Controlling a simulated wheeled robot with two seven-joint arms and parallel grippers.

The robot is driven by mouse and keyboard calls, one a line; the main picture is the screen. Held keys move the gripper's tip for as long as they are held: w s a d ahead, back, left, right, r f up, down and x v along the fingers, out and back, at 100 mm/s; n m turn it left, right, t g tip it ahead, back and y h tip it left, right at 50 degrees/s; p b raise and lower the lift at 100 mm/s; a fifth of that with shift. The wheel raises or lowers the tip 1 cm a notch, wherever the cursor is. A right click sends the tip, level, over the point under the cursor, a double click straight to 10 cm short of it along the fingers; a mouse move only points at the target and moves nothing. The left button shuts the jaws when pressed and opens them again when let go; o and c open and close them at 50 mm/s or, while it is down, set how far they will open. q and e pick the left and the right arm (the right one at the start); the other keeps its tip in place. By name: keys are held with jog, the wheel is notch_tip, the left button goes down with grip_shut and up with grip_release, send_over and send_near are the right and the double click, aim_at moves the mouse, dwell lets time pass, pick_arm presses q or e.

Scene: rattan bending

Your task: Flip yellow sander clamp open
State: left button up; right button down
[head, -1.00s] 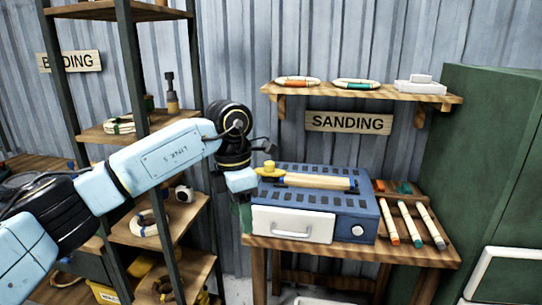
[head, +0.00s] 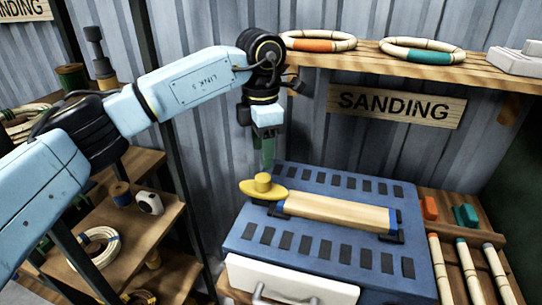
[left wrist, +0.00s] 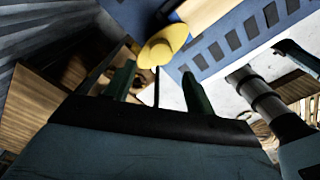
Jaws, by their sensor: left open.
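The yellow clamp (head: 263,188) sits at the left end of a pale rattan piece (head: 335,212) on top of the blue sander (head: 300,246). In the left wrist view the clamp (left wrist: 165,46) lies just beyond the fingertips, near the middle, and the rattan (left wrist: 206,14) runs up behind it. My left gripper (head: 268,160) hangs above and just behind the clamp in the head view. Its two green fingers are apart with nothing between them in the left wrist view (left wrist: 158,78). Whether the fingers touch the clamp I cannot tell. My right gripper is out of view.
A shelf (head: 440,62) with rattan rings and a SANDING sign (head: 396,106) are on the wall behind. A rack (head: 455,210) with several rattan sticks stands right of the sander. A shelf unit (head: 150,205) stands at left. The white drawer (head: 290,285) fronts the sander.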

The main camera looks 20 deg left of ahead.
aim_at(262, 177)
pick_arm(q)
jog(key=shift+w+f, duration=0.15)
jog(key=shift+f, duration=0.25)
jog(key=f, duration=0.6)
jog(key=shift+s+f, duration=0.25)
jog(key=shift+s, duration=0.1)
jog(key=shift+c, duration=0.3)
jog(key=c, duration=0.9)
